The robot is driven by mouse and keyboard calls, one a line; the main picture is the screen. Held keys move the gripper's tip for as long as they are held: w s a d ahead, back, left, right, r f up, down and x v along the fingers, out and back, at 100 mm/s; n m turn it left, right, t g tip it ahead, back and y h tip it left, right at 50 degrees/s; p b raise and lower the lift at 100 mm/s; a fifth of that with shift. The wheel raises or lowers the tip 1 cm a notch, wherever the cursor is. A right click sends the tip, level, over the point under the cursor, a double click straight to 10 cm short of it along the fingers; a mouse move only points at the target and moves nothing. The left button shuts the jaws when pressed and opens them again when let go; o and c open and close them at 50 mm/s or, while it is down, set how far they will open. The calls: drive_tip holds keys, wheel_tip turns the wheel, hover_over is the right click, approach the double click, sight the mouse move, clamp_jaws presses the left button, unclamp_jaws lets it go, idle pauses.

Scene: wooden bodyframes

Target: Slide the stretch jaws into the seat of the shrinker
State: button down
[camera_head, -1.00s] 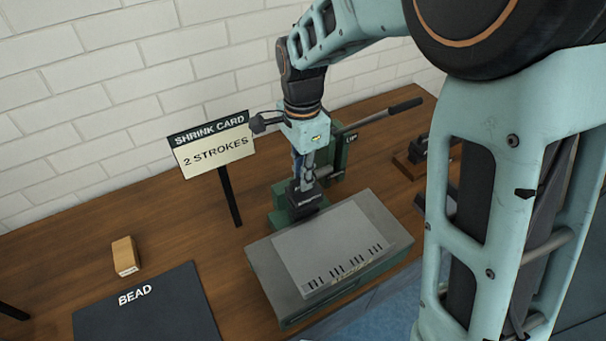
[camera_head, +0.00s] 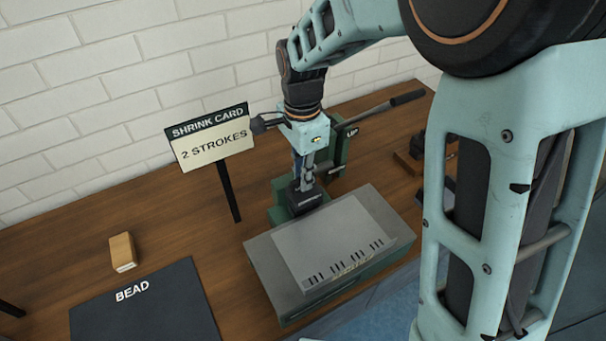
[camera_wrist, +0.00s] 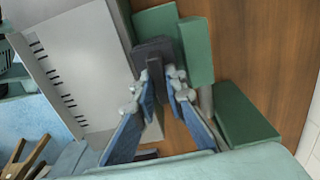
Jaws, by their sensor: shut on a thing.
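My gripper (camera_head: 305,183) points down at the green shrinker (camera_head: 343,157) and is shut on a dark block, the stretch jaws (camera_head: 309,200). In the wrist view the fingers (camera_wrist: 165,82) close around a narrow upright part of the dark jaws (camera_wrist: 152,50). The jaws are at the shrinker's green base (camera_head: 279,213), between its green parts (camera_wrist: 196,50). I cannot tell whether they touch the seat, which is hidden under the jaws and fingers. The shrinker's lever (camera_head: 378,114) slants up to the right.
A grey-topped box (camera_head: 270,262) with a slotted sheet (camera_head: 335,240) stands close in front of the shrinker. A "2 strokes" shrink card (camera_head: 212,140) stands left. A black BEAD mat (camera_head: 150,310) and wooden block (camera_head: 122,252) lie at left. Bench between them is clear.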

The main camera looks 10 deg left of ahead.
drive_tip(key=shift+f+b, duration=0.45)
drive_tip(key=shift+f, duration=0.2)
drive_tip(key=c, duration=1.9)
unclamp_jaws()
drive_tip(key=shift+c, duration=0.2)
drive_tip(key=shift+o, duration=0.3)
drive_tip(key=shift+f, duration=0.1)
wheel_tip(320, 180, up, 12)
